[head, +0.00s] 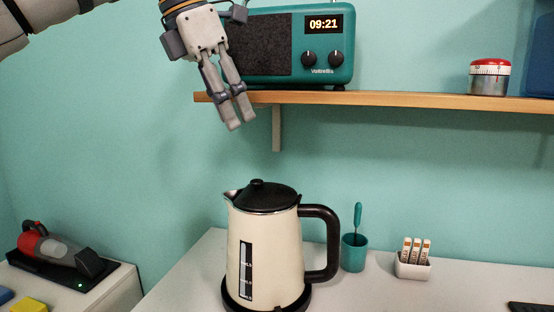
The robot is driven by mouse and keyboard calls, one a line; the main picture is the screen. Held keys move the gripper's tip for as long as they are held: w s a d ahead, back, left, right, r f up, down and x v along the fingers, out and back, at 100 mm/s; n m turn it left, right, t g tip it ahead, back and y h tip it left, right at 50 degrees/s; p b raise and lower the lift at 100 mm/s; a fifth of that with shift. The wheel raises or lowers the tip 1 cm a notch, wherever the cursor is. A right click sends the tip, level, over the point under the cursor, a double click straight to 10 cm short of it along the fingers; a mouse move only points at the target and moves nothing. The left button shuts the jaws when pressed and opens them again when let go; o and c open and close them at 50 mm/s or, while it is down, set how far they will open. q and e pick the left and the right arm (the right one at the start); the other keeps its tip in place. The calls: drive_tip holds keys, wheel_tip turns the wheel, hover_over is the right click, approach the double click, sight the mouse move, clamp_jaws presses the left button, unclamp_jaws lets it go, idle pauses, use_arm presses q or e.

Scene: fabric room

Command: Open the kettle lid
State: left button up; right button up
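The cream kettle (275,255) stands upright on its black base on the white counter, in the lower middle of the head view. Its black lid (265,196) with a round knob on top is closed. The spout points left and the black handle is on the right. My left gripper (241,123) hangs above the kettle and slightly to the left of the lid, pointing down, clear of it. Its fingers lie side by side with nothing between them, and it looks shut. My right gripper is not in view.
A teal cup (354,254) and a small white holder (412,267) stand right of the kettle. A handheld vacuum (50,250) lies at left.

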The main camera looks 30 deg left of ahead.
use_arm(q)
approach(256, 180)
drive_tip(key=f, duration=0.1)
drive_tip(key=x, duration=0.6)
drive_tip(key=shift+w+d+f, duration=0.2)
drive_tip(key=shift+w+f, duration=0.05)
drive_tip(key=shift+f, duration=0.05)
clamp_jaws()
